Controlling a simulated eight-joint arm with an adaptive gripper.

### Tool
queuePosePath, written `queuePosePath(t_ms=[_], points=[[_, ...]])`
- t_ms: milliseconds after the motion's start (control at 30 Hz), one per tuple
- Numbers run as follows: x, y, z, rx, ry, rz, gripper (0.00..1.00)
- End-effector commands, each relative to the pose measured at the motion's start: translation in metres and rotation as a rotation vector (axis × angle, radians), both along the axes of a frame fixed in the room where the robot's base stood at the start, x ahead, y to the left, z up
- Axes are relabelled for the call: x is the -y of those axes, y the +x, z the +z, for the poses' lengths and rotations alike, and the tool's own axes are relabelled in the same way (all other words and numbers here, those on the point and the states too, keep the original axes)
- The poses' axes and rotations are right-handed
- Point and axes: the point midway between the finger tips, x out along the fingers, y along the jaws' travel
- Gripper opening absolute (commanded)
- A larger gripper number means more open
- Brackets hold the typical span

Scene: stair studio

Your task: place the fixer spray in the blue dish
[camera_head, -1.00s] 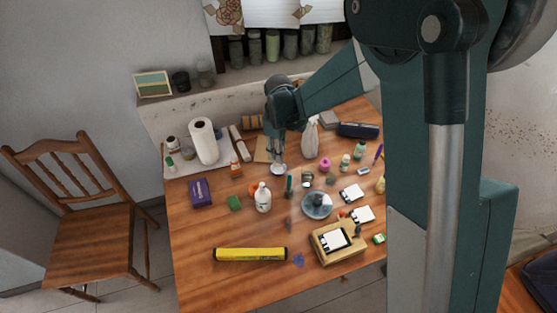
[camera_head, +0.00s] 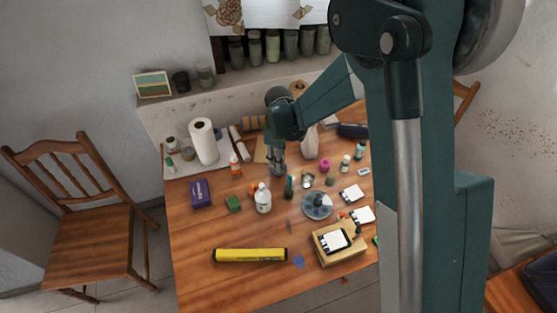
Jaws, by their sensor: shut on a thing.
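My gripper (camera_head: 278,172) points down over the back middle of the table, left of and behind the blue dish. It is shut on a small greyish thing at its tips, too small and too covered to identify surely. The blue dish (camera_head: 306,210) is a shallow round grey-blue dish right of the table's middle. A small dark shape shows inside it. I cannot tell which of these is the fixer spray.
A pink item (camera_head: 325,165) and small bottles stand behind the dish. A wooden box (camera_head: 340,256) lies in front. A yellow tube (camera_head: 250,255) lies at the front left.

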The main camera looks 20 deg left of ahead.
Motion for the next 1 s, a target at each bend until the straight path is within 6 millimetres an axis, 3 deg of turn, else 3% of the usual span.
queuePosePath(t_ms=[333,367,467,1000], points=[[0.0001,-0.0001,-0.0038,0.000,0.000,0.000,0.08],[0.0001,-0.0001,-0.0031,0.000,0.000,0.000,0.26],[0.0001,-0.0001,-0.0026,0.000,0.000,0.000,0.37],[0.0002,-0.0002,0.0037,0.000,0.000,0.000,0.37]])
